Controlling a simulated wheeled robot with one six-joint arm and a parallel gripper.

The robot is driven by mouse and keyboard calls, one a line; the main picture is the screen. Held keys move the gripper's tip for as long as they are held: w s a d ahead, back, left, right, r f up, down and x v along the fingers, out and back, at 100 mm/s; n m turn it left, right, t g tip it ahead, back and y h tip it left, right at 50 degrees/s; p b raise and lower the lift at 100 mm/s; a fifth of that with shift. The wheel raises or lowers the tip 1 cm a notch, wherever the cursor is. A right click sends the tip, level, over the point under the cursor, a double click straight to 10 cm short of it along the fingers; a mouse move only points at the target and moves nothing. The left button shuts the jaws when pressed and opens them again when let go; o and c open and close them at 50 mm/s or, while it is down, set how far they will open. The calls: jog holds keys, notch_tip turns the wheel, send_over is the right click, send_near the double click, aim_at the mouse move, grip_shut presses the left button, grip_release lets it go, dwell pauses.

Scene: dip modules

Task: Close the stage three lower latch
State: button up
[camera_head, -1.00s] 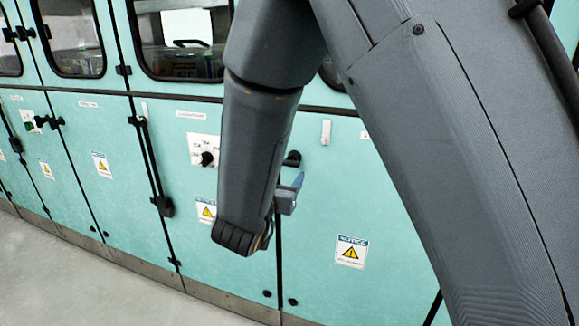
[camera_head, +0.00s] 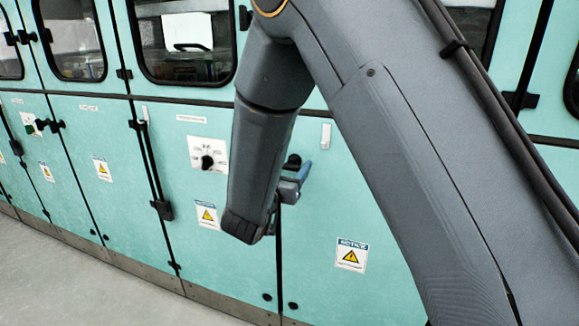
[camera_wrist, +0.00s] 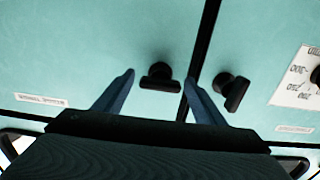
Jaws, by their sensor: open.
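Two black latch knobs sit either side of a dark door seam in the wrist view. The left latch (camera_wrist: 160,77) has its handle lying nearly level in the picture; the right latch (camera_wrist: 235,92) has its handle tilted. My gripper (camera_wrist: 160,80) is open, with its blue fingers on either side of the left latch and the right finger close to the seam. I cannot tell whether the fingers touch it. In the head view my gripper (camera_head: 297,184) is just below a black latch (camera_head: 292,161) on the teal cabinet, and my arm hides part of this area.
The teal cabinet front (camera_head: 330,215) carries a white dial plate (camera_head: 208,156), a notice sticker (camera_head: 351,255) and a warning sticker (camera_head: 207,215). Black hinges (camera_head: 162,210) stand out along the door edges. Grey floor (camera_head: 70,275) is open at the lower left.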

jog(key=c, duration=1.1)
jog(key=shift+o, duration=0.2)
jog(key=shift+n+p, duration=0.3)
jog(key=shift+p, duration=0.05)
jog(key=n+p, duration=0.2)
jog(key=p, duration=0.1)
jog(key=shift+r+n, duration=0.15)
jog(key=shift+n, duration=0.15)
jog(key=n+p, duration=0.4)
jog(key=n, duration=0.1)
jog(key=shift+a+p, duration=0.15)
jog(key=shift+p, duration=0.25)
jog(key=n+p, duration=0.3)
jog(key=n, duration=0.3)
jog(key=n+p, duration=0.1)
jog(key=n, duration=0.1)
jog(key=n+p, duration=0.1)
jog(key=shift+f+n, duration=0.25)
jog(key=shift+n, duration=0.05)
jog(key=shift+w+a, duration=0.1)
